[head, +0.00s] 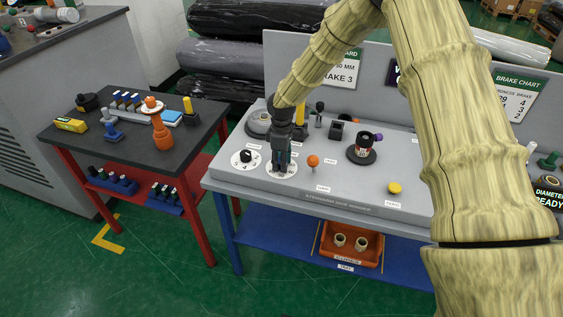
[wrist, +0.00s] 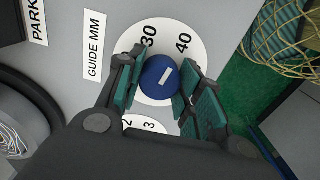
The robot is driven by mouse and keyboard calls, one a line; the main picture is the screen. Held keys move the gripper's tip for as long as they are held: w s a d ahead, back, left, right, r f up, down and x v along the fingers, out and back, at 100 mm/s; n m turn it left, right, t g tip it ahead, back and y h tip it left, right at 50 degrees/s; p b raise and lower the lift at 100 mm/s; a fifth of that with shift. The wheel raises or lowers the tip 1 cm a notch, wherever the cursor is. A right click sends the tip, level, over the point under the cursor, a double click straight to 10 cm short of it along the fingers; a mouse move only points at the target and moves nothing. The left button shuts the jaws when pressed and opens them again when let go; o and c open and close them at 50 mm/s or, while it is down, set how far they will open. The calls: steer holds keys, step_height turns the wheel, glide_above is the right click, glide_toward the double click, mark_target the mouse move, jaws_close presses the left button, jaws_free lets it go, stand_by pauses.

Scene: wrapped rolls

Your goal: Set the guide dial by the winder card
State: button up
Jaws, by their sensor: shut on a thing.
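The guide dial is a white plate (wrist: 186,66) with a blue knob (wrist: 158,78) under a "GUIDE MM" label (wrist: 94,58) in the wrist view. The numbers 30 and 40 show; the rest of the scale is hidden. A short white mark on the knob slants toward the 40 side. My gripper (wrist: 158,88) is shut on the knob, one finger on each side. In the head view my gripper (head: 281,163) points down over the dial plate (head: 283,172). The winder card (head: 343,72) stands on the back panel, partly behind my arm; "50 MM" and "BRAKE 3" are readable.
A second dial (head: 246,158) with a black knob sits just left. An orange knob (head: 313,161), a yellow button (head: 394,187) and a black spindle with a roll (head: 362,148) share the grey bench top. A brake chart (head: 517,92) hangs right. A dark side table (head: 140,140) stands left.

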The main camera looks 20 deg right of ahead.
steer(key=n, duration=0.4)
steer(key=shift+n, duration=2.3)
steer(key=o, duration=1)
steer(key=shift+o, duration=0.2)
steer(key=shift+r, duration=0.1)
step_height(320, 180, up, 12)
steer(key=shift+d, duration=0.1)
